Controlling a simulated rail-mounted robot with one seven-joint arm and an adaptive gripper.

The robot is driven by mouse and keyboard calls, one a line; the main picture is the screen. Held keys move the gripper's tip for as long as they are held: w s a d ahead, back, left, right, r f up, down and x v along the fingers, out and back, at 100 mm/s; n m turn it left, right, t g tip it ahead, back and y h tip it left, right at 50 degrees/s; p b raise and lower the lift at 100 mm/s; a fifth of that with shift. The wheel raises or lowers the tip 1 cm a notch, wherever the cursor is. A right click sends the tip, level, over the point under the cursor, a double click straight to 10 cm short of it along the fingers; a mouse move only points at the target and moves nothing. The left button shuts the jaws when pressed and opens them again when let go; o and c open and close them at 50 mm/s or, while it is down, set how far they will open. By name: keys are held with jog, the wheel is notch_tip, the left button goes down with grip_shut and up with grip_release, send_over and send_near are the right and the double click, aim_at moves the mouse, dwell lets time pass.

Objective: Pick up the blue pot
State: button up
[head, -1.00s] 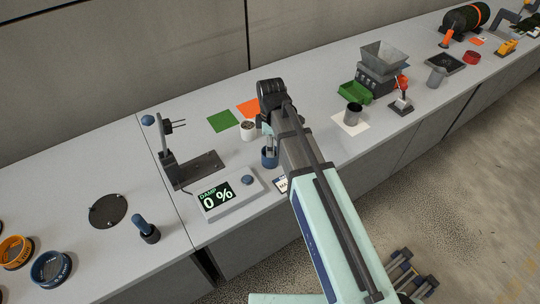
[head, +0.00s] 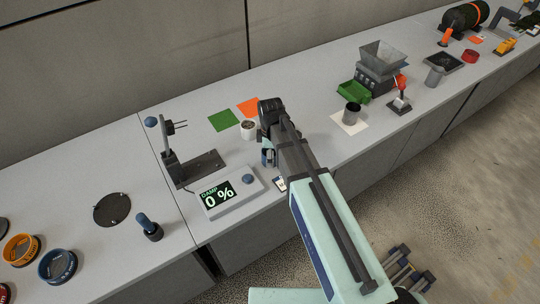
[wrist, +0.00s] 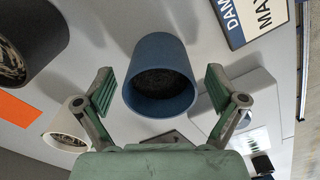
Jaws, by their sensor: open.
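The blue pot (wrist: 160,62) is in the middle of the wrist view, with its mouth facing my gripper and a dark, rough inside. My gripper (wrist: 159,88) is open, with one green-padded finger on each side of the pot. A gap shows between each finger and the pot wall, so neither seems to touch it. In the head view my gripper (head: 268,155) is at the pot's place on the bench, and the gripper and arm hide most of the pot.
A white pot (head: 248,130) stands close behind, also in the wrist view (wrist: 66,128). A dark pot (wrist: 28,42) stands near the left finger. A damp meter (head: 228,193) reading 0 % and a label card (wrist: 248,18) are close by. A stand (head: 180,160) is left.

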jog(key=c, duration=1.3)
jog(key=shift+r, duration=0.1)
